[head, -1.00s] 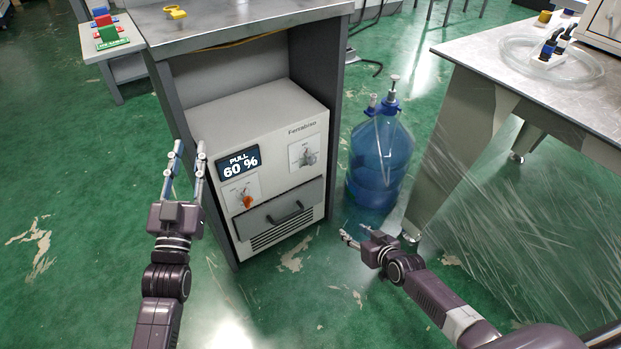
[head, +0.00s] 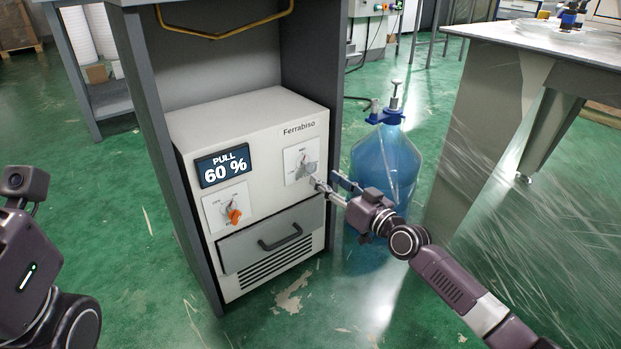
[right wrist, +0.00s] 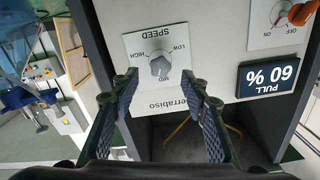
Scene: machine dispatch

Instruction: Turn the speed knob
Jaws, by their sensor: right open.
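The speed knob (right wrist: 160,66) is a grey dial on a white plate lettered SPEED, LOW, MID and HIGH, upside down in the right wrist view. In the head view the knob (head: 306,169) is at the upper right of the front of the white Ferrabiso machine (head: 255,124). My right gripper (head: 327,186) is just in front of it, to its lower right. In the right wrist view my right gripper (right wrist: 168,88) has its fingers apart, with the knob ahead between the tips and apart from them. My left arm is at the left edge; its fingers are out of view.
A display (head: 223,166) reads PULL 60 %. An orange on/off knob (head: 233,214) and a drawer handle (head: 280,238) are on the same front. A blue water bottle (head: 385,160) stands right of the cabinet, close behind my right gripper. A metal table (head: 500,36) is at the right.

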